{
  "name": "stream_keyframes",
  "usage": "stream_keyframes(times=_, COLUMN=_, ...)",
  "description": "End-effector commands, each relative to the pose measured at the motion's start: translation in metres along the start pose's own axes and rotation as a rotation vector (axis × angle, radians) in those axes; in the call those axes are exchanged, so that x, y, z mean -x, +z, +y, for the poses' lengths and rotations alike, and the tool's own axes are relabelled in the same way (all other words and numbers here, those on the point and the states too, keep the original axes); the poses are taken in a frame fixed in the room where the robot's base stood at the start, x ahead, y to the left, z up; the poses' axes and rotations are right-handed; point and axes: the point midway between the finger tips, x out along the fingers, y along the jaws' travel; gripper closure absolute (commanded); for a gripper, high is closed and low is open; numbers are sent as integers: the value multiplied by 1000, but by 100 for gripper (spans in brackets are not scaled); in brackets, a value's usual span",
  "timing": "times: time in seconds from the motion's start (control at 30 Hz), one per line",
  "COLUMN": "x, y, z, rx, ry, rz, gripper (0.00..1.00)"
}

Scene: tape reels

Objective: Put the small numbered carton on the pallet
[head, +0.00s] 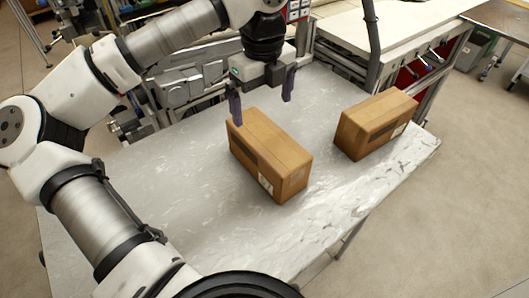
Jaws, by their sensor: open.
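Two brown cardboard cartons are on a table with a glossy, wrinkled pale top in the head view. The left carton (263,140) lies lengthwise near the middle, with a dark strip on its long side and a white label on its near end. The right carton (376,124) stands near the right edge, also with a dark strip and a white label. No number can be read on either carton, and I see no clear pallet. My gripper (262,106) is open and empty at the far end of the left carton, fingers pointing down. I cannot tell whether the left finger touches it.
The table (190,205) is bare at the left, at the front and between the cartons. Machinery stands behind it. A white-topped workbench (390,45) is at the back right. My arm covers the table's left side.

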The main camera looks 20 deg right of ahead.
Motion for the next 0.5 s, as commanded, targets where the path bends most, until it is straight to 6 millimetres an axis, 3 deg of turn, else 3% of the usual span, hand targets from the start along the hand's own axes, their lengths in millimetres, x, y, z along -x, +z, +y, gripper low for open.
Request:
stream_keyframes(times=0.3, x=-58, y=-1, z=0, rx=-3, ry=0, rz=4, gripper=0)
stream_keyframes(times=0.5, x=-72, y=-2, z=0, rx=-4, ry=0, rz=2, gripper=0)
